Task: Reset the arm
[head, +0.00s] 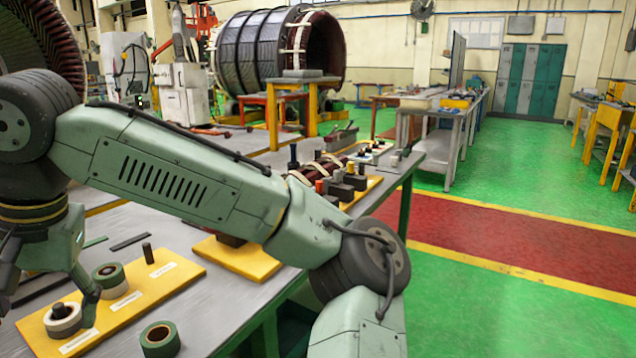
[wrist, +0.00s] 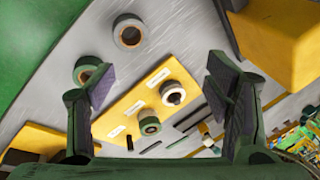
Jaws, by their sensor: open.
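My green arm crosses the head view from the lower right to the left. My gripper (head: 48,290) hangs over the bench at the lower left, partly cut off by the picture edge. In the wrist view my gripper (wrist: 160,85) has its two fingers wide apart with nothing between them. Beyond them is a yellow board (wrist: 122,103) with labels and tape rolls. In the head view the yellow board (head: 184,285) carries a white roll (head: 62,320), a green roll (head: 109,276) and a dark peg (head: 148,253). One finger shows close by the white roll; contact cannot be told.
A loose green tape roll (head: 160,339) lies on the grey bench (head: 215,300) near its front edge. A second yellow board (head: 240,258) and a fixture with dark blocks (head: 342,190) stand behind my arm. The green and red floor (head: 520,235) at right is clear.

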